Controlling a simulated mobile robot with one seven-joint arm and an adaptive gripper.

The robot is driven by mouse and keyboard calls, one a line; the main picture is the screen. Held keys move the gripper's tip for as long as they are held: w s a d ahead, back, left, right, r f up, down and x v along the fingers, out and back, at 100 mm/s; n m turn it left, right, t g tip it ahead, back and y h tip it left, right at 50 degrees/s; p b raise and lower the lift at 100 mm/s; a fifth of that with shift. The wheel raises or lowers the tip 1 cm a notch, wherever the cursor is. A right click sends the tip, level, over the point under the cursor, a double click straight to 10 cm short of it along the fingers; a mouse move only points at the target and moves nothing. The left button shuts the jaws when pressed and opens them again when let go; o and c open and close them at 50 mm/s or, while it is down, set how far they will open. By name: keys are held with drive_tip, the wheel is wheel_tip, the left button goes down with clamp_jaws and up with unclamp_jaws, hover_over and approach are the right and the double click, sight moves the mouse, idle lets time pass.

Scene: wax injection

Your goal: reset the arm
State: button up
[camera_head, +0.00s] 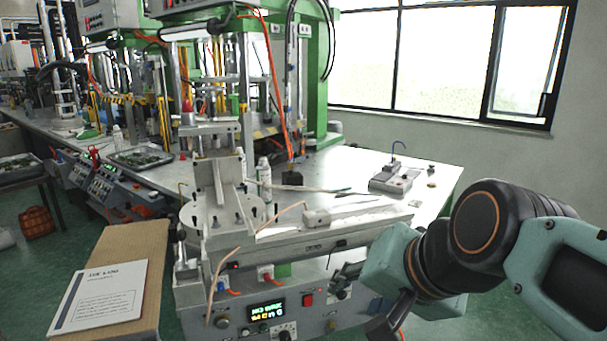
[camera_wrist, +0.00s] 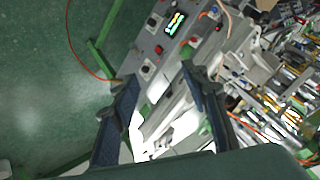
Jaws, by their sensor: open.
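My gripper (camera_wrist: 157,82) shows in the wrist view with its two dark fingers spread apart and nothing between them. Beyond the fingers are the front control panel of the wax machine and the green floor. In the head view my arm comes in from the right, and a dark finger of my gripper (camera_head: 393,322) shows at the bottom edge, in front of the machine's front panel (camera_head: 330,322). The rest of the gripper is partly hidden by my wrist or cut off by the picture edge.
The wax injection machine (camera_head: 222,215) stands in the middle. A white bottle (camera_head: 264,182) and a grey block device (camera_head: 394,178) are on the white table (camera_head: 345,160). A booklet (camera_head: 97,298) lies on a brown box (camera_head: 150,255) at left. Green floor is open at lower right.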

drive_tip(key=s+d+f+n+g+h+b, duration=0.1)
drive_tip(key=s+d+f+n+g+h, duration=0.2)
drive_tip(key=s+d+f, duration=0.4)
wheel_tip(320, 180, up, 12)
drive_tip(key=a+n+t+p, duration=0.1)
drive_tip(key=a+p, duration=0.1)
drive_tip(key=p, duration=1.1)
drive_tip(key=shift+w+a+f+n, duration=0.15)
drive_tip(key=shift+w+n, duration=0.15)
drive_tip(key=shift+w, duration=0.05)
